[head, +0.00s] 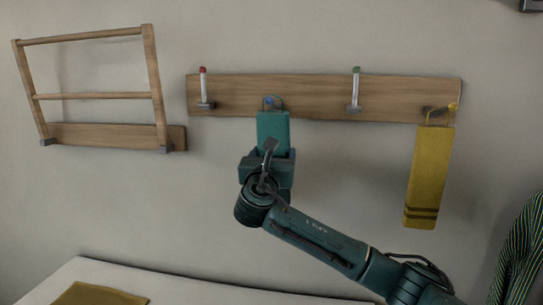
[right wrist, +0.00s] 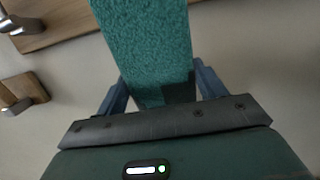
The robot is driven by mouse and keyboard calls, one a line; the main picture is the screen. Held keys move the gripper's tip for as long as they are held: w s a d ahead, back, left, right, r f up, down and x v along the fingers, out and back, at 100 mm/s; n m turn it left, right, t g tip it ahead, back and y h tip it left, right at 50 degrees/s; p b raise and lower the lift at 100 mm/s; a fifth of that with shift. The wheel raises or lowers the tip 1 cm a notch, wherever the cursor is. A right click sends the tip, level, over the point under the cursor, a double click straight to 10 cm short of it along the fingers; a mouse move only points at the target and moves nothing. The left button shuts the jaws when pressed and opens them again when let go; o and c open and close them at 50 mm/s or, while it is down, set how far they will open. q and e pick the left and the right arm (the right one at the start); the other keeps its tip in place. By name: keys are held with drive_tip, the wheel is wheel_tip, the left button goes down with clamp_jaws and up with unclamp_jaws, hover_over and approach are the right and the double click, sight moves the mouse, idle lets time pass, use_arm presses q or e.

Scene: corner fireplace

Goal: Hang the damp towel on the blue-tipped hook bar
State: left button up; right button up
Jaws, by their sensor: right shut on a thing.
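The teal towel (head: 273,131) hangs upright in front of the wooden hook board, with a loop at its top. The blue-tipped hook bar (head: 269,100) shows inside or just behind that loop; I cannot tell whether the loop is around it. My right gripper (head: 266,157) is shut on the towel's lower part, below the board. In the right wrist view the towel (right wrist: 150,45) runs up from between the fingers (right wrist: 160,92) and hides what is behind it. My left gripper is not in view.
The board (head: 320,97) also bears a red-tipped bar (head: 203,85), a green-tipped bar (head: 355,88) and a yellow-tipped bar (head: 452,106) with a yellow towel (head: 430,175). A wooden rack (head: 97,96) is left. A striped cloth (head: 518,250) hangs at the lower right.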

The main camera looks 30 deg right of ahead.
drive_tip(key=shift+w+d+f, duration=0.65)
drive_tip(key=shift+w+d, duration=0.1)
drive_tip(key=shift+w, duration=0.2)
idle(0.6)
drive_tip(key=o, duration=1.2)
drive_tip(key=shift+c, duration=0.2)
drive_tip(key=shift+f, duration=0.1)
drive_tip(key=b+v, duration=0.2)
drive_tip(key=v, duration=1.1)
drive_tip(key=shift+b, duration=0.4)
